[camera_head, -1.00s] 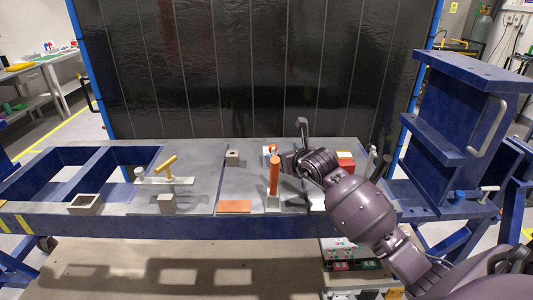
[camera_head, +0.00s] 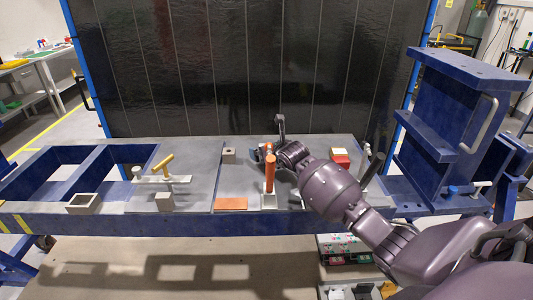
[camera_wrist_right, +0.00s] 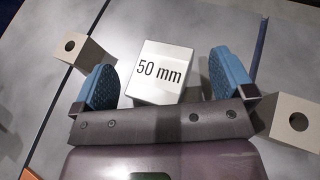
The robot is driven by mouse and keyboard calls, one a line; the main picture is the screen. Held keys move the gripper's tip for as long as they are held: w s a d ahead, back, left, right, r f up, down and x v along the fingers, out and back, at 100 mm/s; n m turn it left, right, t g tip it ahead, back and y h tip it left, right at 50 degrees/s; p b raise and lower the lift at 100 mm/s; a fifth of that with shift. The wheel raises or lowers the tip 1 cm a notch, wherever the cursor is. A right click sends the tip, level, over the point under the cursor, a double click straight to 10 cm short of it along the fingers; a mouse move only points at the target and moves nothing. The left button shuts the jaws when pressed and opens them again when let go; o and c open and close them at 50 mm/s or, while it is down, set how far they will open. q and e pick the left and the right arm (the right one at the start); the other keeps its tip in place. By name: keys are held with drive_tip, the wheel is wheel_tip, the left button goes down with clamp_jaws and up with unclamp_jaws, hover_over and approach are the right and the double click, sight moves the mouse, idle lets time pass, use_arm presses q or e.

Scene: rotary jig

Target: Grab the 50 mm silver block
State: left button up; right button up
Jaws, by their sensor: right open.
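The silver block marked "50 mm" (camera_wrist_right: 160,72) lies on the grey table in the right wrist view, its label facing up. My right gripper (camera_wrist_right: 165,80) is open, with one blue-padded finger on each side of the block and visible gaps between pads and block. In the head view my right gripper (camera_head: 268,150) is over the middle of the table, behind the orange clamp handle; the block cannot be made out clearly there. My left gripper is not in view.
Beige blocks with holes stand left (camera_wrist_right: 88,50) and right (camera_wrist_right: 295,122) of the gripper in the right wrist view. The upright orange handle (camera_head: 270,173) stands in front of it.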

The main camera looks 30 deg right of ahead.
drive_tip(key=shift+w+f, duration=0.2)
drive_tip(key=shift+w, duration=0.25)
drive_tip(key=c, duration=1.6)
drive_tip(key=shift+d+r, duration=0.1)
